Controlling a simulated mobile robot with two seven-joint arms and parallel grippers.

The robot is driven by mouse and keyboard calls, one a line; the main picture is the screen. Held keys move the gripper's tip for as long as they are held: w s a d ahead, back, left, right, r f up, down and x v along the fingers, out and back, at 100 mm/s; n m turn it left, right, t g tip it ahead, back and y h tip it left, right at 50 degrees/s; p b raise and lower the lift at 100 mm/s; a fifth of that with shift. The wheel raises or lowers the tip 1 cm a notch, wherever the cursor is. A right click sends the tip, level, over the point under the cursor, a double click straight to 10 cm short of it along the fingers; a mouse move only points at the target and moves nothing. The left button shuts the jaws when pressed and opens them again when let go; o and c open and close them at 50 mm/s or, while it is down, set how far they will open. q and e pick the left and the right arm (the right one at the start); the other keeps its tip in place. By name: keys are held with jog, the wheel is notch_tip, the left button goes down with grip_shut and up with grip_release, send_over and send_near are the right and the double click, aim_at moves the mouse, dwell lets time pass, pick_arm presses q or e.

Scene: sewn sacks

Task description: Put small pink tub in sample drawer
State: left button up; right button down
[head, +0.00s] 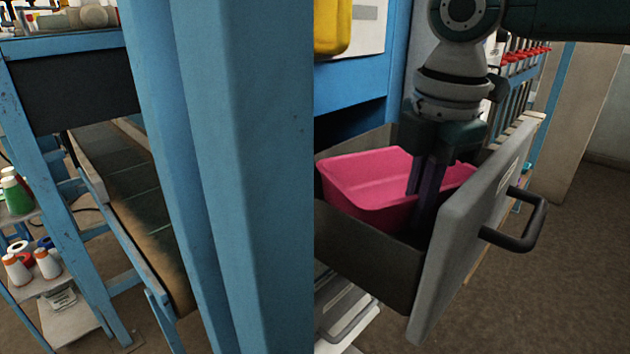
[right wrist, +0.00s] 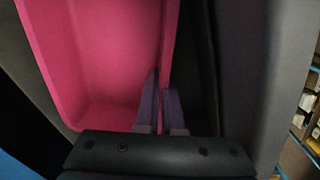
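The small pink tub (head: 365,177) is inside the open grey sample drawer (head: 365,255), with its rim near the drawer's top edge. Whether its base rests on the drawer floor is hidden. My right gripper (head: 424,205) points down into the drawer from above. In the right wrist view its fingers (right wrist: 161,105) are close together, one on each side of the wall of the pink tub (right wrist: 95,60), and appear shut on it. My left gripper is not in view.
The drawer front (head: 480,225) has a dark bar handle (head: 528,222). A blue post (head: 245,170) fills the middle of the head view. At left are a conveyor (head: 130,190) and shelves with thread cones (head: 47,262). Open brown floor (head: 560,280) lies at right.

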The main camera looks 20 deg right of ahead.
jog(key=shift+f, duration=0.35)
jog(key=shift+f+b, duration=0.3)
jog(key=shift+f, duration=0.2)
jog(key=c, duration=1)
grip_release()
jog(key=shift+o, duration=0.2)
